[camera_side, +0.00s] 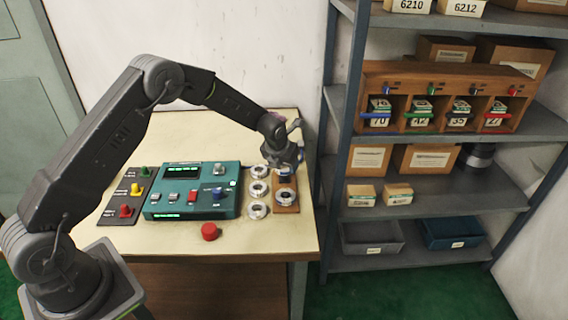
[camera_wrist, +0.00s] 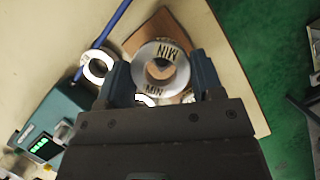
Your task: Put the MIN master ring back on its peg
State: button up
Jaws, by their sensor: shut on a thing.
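The MIN master ring (camera_wrist: 176,80) is a silver ring with black MIN lettering. In the wrist view it sits between the two blue-grey fingers of my gripper (camera_wrist: 162,76), which is shut on it. The brown wooden board (camera_wrist: 150,30) shows behind the ring. In the side view my gripper (camera_side: 284,164) is over the far end of that board (camera_side: 290,209), and the held ring is mostly hidden there. Another silver ring (camera_side: 286,197) lies on the near part of the board. I cannot see a peg clearly under the held ring.
Several loose silver rings stand in a column left of the board, one of them nearest the front (camera_side: 257,211). A teal control box (camera_side: 190,205), a red button (camera_side: 209,232) and a panel of coloured knobs (camera_side: 125,208) are further left. A shelf rack (camera_side: 345,140) stands to the right.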

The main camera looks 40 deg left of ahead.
jog(key=shift+f, duration=0.75)
jog(key=shift+f, duration=0.25)
jog(key=shift+f, duration=0.7)
dwell(1.3)
jog(key=o, duration=1.2)
jog(key=shift+o, duration=0.2)
jog(key=shift+f, duration=0.1)
jog(key=shift+r, duration=3.8)
jog(key=shift+r, duration=0.1)
